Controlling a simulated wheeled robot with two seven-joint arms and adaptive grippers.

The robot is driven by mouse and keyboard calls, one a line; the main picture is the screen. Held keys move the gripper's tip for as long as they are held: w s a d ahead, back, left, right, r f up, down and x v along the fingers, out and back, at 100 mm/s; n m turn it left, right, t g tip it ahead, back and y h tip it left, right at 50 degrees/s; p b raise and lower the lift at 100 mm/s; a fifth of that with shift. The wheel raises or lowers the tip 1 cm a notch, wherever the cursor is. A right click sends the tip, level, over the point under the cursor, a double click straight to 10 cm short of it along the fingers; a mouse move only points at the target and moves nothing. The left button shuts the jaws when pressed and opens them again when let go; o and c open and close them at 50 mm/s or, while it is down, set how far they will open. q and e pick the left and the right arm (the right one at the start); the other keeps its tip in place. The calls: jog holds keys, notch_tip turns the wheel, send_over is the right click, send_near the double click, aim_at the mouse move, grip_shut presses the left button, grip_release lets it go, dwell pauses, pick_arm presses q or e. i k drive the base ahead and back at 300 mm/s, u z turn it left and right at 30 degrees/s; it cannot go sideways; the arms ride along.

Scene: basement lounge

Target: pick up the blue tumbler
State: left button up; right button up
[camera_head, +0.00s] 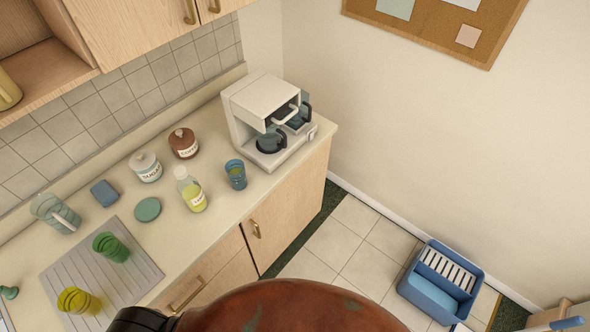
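The blue tumbler (236,175) stands upright on the counter (215,226), close to its front edge. It is in the middle of the head view, just right of a bottle with a yellow-green lower part and left of the coffee maker. Nothing covers it. Neither of my grippers can be made out in this view, and nothing touches the tumbler.
A bottle (191,190), a coffee maker (266,110), two lidded canisters (184,143) and a green disc (147,209) are nearby. Green (111,247) and yellow (79,301) tumblers stand on the ridged drainboard (135,283). A blue bin (440,284) sits on the floor.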

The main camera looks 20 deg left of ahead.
aim_at(235, 168)
jog(key=z, duration=0.65)
jog(key=k, duration=1.15)
jog(key=u, duration=1.7)
jog(key=i, duration=0.5)
jog(key=u, duration=0.1)
